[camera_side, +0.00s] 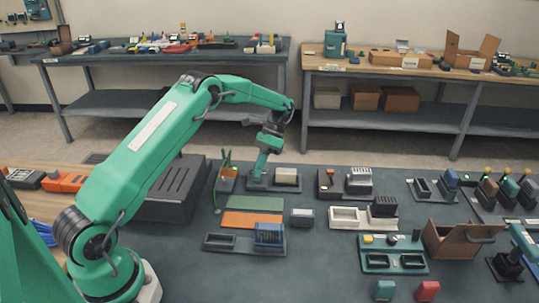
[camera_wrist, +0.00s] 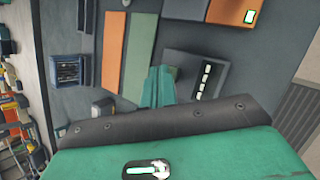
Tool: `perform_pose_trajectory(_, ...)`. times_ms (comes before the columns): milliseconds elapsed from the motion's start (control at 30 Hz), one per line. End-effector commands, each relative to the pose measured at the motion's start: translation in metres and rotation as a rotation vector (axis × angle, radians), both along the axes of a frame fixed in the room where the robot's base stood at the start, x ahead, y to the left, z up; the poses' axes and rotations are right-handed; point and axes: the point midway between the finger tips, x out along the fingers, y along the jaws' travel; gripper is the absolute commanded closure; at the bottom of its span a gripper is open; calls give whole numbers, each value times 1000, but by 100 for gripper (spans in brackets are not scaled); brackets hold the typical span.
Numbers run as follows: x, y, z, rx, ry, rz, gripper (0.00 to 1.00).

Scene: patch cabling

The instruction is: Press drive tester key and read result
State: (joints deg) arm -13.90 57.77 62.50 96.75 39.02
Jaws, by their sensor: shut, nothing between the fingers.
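My gripper (camera_side: 259,176) is shut and empty, pointing down at the left part of a dark device (camera_side: 262,186) with a pale block (camera_side: 287,176) on its right. I cannot tell whether the fingertips touch it. In the wrist view, the green fingers (camera_wrist: 157,86) are together beside a dark box (camera_wrist: 187,66) with a row of white marks (camera_wrist: 205,80). This may be the drive tester, but no label is readable. The key is not clearly visible and may be hidden by the fingers. I cannot read any result.
An orange holder (camera_side: 228,180) with upright green tools stands close left of my gripper. Green (camera_side: 255,203) and orange (camera_side: 251,219) strips lie in front, with a small grey block (camera_side: 302,217) to their right. Other devices and an open brown box (camera_side: 450,240) crowd the right side.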

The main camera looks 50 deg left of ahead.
Motion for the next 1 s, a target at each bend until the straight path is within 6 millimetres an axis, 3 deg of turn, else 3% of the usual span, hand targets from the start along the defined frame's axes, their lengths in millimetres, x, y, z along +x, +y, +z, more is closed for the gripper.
perform_pose_trajectory(1000,0,0,-7,0,0,0,100)
